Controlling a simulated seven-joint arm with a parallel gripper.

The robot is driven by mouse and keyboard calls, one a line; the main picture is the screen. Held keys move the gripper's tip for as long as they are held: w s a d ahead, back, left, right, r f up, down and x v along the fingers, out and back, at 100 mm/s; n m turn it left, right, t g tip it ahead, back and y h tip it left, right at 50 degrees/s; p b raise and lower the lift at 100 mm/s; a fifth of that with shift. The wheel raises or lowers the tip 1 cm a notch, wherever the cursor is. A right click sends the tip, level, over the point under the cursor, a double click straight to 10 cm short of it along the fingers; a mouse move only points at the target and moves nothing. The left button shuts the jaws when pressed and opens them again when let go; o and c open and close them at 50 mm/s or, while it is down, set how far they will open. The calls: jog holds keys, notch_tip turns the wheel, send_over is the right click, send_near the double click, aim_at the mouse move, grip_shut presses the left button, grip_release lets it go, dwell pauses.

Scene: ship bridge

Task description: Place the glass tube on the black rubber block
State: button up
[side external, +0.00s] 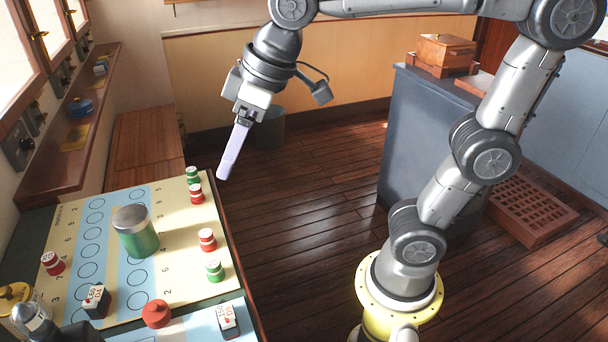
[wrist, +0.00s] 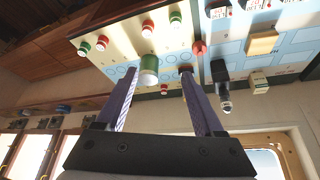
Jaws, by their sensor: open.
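My gripper (side external: 223,176) hangs above the far right edge of the game board, its pale lavender fingers pointing down. In the wrist view my gripper (wrist: 160,72) has its fingers spread apart with nothing held between them. A clear, rounded glass piece (side external: 33,318), perhaps the glass tube, is at the bottom left corner, well away from my gripper. A black block-like thing (side external: 76,334) is beside it, cut off by the frame edge. In the wrist view a dark block (wrist: 219,70) has a clear-ended piece (wrist: 225,105) by it; I cannot tell whether they touch.
The board (side external: 180,213) carries a green jar with a grey lid (side external: 137,232), several red and green pieces, a red knob (side external: 156,313) and small marked blocks (side external: 97,301). A grey cabinet (side external: 415,140) stands to the right. Open floor lies between.

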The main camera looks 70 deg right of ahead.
jog(key=s+d+f+m+h, duration=0.1)
jog(key=s+d+f+m, duration=0.1)
jog(key=s+d+f, duration=0.2)
jog(key=s+d+f+m, duration=0.2)
jog(key=s+d+f, duration=0.1)
jog(key=s, duration=0.5)
jog(key=shift+d+f+t+h, duration=0.4)
jog(key=shift+d, duration=0.45)
